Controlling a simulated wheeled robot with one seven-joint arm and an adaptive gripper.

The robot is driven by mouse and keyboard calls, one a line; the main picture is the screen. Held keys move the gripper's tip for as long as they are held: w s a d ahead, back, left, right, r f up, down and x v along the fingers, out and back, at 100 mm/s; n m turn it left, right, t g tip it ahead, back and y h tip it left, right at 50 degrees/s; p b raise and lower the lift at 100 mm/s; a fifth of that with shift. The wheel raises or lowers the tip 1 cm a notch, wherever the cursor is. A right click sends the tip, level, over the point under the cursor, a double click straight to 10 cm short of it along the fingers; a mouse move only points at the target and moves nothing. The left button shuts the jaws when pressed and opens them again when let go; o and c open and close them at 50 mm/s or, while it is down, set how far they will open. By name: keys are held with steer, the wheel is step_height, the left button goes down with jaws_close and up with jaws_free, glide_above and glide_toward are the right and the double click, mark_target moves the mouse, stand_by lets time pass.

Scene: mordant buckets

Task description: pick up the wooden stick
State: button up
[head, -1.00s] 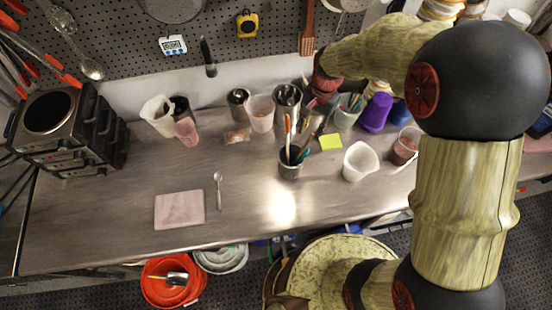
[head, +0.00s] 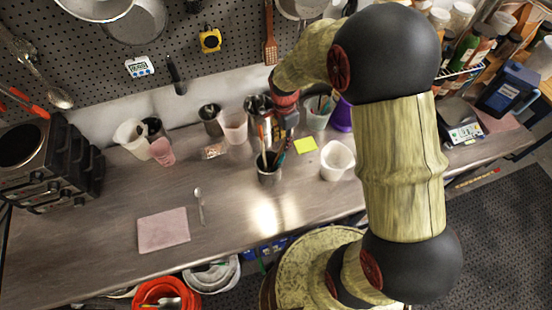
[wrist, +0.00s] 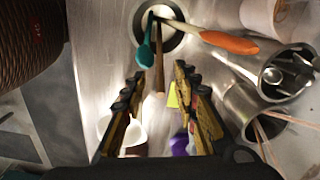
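A brown wooden stick (wrist: 158,72) stands in a metal cup (wrist: 140,18), with its free end pointing toward my gripper in the wrist view. A teal spoon (wrist: 146,52) and an orange-handled tool (wrist: 228,42) lean in the same cup. The cup also shows in the head view (head: 269,178). My gripper (wrist: 160,78) is open, and the stick shows in the gap between its fingertips. I see no finger closed on it. In the head view my gripper (head: 281,126) is above and behind the cup, partly hidden by my arm.
A white beaker (head: 337,160) stands right of the cup, with a yellow note (head: 305,145) between. Metal cups (wrist: 285,72) and a pink beaker (head: 233,126) stand behind. A spoon (head: 199,205) and pink cloth (head: 163,230) lie left. The front counter is mostly clear.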

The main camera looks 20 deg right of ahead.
mark_target(283, 145)
steer(key=shift+f, duration=1.5)
steer(key=shift+c, duration=0.2)
